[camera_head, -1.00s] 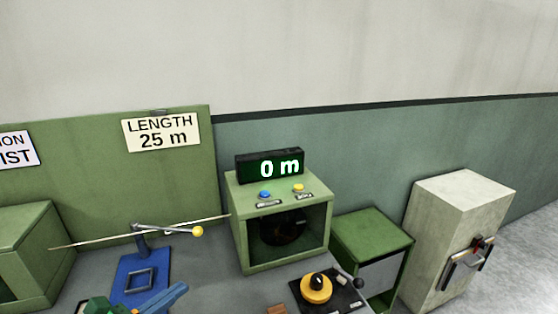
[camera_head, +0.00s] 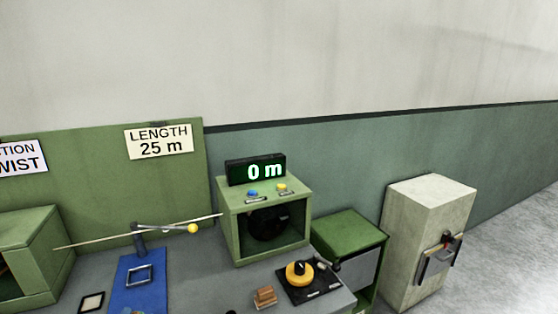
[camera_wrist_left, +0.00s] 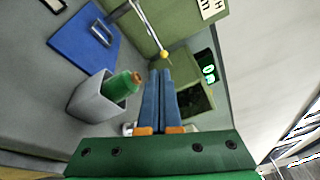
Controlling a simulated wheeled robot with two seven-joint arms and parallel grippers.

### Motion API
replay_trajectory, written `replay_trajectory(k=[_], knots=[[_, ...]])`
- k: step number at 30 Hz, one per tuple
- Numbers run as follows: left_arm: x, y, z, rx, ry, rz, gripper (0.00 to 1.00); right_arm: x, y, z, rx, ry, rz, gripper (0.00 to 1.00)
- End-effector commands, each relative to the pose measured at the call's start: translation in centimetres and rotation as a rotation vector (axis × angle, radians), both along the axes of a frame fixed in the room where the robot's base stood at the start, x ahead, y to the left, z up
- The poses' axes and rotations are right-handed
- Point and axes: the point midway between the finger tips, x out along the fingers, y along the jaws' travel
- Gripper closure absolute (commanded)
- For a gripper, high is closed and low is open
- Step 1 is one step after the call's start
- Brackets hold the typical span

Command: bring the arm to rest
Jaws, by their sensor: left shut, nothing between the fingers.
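My left gripper (camera_wrist_left: 160,75) shows in the left wrist view, with its two blue fingers side by side. It is shut and empty. Its fingers point toward the green box with the lit display, with open air around them. In the head view it is almost wholly out of frame at the bottom edge. My right gripper is in neither view.
A green box (camera_head: 237,239) under a "0 m" display (camera_head: 256,170) stands on the grey bench. The wrist view shows a grey bin (camera_wrist_left: 90,103) holding a green item. A pale cabinet (camera_head: 408,230) stands right.

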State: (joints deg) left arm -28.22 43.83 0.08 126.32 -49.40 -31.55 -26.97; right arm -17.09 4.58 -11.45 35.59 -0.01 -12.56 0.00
Motion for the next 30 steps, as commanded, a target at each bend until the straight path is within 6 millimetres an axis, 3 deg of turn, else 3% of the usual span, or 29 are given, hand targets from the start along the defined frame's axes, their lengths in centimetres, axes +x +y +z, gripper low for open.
replay_trajectory(k=[4,8,12,18,20,26,30], knots=[[-3.2,1.6,-5.2,-0.493,0.109,0.292,1.0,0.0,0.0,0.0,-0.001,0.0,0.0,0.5],[-6.8,0.5,-10.1,-0.851,0.237,0.521,1.0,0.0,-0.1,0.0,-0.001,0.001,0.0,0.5],[-11.1,-3.1,-14.4,-1.17,0.403,0.741,1.0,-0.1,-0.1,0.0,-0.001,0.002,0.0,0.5],[-16.9,-10.4,-17.4,-1.51,0.676,0.997,1.0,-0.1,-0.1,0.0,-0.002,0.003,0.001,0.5],[-18.5,-12.7,-17.6,-1.588,0.765,1.062,1.0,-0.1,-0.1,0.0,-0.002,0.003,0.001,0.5],[-18.1,-12.6,-25.0,-1.551,0.797,1.102,1.0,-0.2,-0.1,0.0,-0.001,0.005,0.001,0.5],[-19.1,-12.5,-30.6,-1.528,0.822,1.126,1.0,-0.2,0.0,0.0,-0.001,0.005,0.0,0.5]])
